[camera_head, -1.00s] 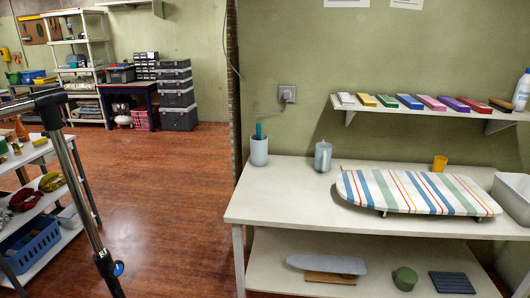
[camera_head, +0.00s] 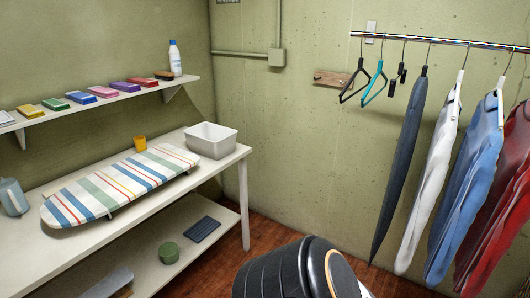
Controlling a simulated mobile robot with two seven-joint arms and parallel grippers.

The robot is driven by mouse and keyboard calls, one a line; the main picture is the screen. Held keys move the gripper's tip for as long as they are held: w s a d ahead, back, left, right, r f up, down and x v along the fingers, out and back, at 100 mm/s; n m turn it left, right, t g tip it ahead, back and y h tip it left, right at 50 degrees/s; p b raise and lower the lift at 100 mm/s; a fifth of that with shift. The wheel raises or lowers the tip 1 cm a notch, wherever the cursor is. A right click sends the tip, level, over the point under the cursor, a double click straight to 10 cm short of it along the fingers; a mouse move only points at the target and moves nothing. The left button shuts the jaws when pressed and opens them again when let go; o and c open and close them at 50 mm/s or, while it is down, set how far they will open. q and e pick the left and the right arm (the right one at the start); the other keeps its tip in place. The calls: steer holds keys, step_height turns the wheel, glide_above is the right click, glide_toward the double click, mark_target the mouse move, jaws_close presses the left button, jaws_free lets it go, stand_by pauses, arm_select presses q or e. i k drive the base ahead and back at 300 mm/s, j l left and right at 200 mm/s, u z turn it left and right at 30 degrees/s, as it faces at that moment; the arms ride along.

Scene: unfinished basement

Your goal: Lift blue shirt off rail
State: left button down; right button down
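A blue shirt (camera_head: 468,192) hangs from the metal rail (camera_head: 440,41) at the right. It hangs between a white shirt (camera_head: 432,180) on its left and a dark red shirt (camera_head: 503,195) on its right. Its hanger (camera_head: 501,82) hooks over the rail. The shirts are seen nearly edge-on and close together. Neither of my grippers shows in this view.
A dark garment (camera_head: 404,165) and empty black (camera_head: 354,84) and teal (camera_head: 374,82) hangers share the rail. At left, a table (camera_head: 243,150) bears a striped ironing board (camera_head: 120,185) and white bin (camera_head: 211,140). Above it is a wall shelf (camera_head: 100,104).

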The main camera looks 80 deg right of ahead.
mark_target(471, 178)
steer(key=z, duration=3.1)
steer(key=i+j+z, duration=0.1)
steer(key=z, duration=1.1)
steer(key=i+j, duration=0.2)
steer(key=j, duration=0.15)
steer(key=i+j, duration=0.15)
steer(key=j, duration=0.25)
steer(key=i+j, duration=0.2)
steer(key=j, duration=0.15)
steer(key=z, duration=0.05)
